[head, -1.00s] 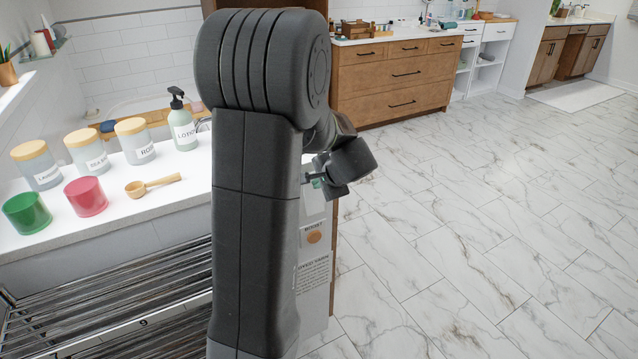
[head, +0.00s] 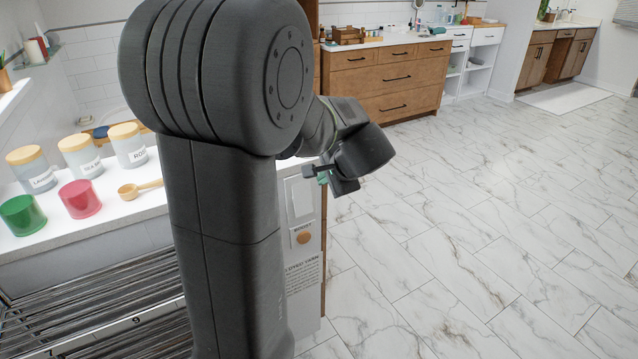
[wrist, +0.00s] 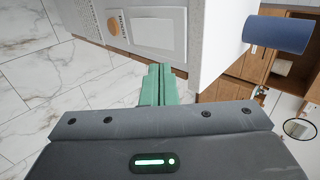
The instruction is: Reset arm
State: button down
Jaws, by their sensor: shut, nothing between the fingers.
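My gripper (head: 323,177) is in the head view, to the right of my large dark arm column and beside the end panel of the white counter. In the wrist view the two green fingers (wrist: 158,84) are pressed together with nothing between them. The arm is folded, with its wrist bent low in front of the panel. Part of the arm hides the right part of the counter.
The white counter (head: 95,218) holds several wooden-lidded jars, a green cup (head: 22,215), a red cup (head: 80,199) and a wooden scoop (head: 138,189). A wooden drawer cabinet (head: 385,82) stands behind. The marble floor (head: 480,220) on the right is clear.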

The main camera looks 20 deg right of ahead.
jog(key=shift+s+r, duration=0.45)
jog(key=shift+r, duration=0.05)
jog(key=shift+w+f, duration=0.1)
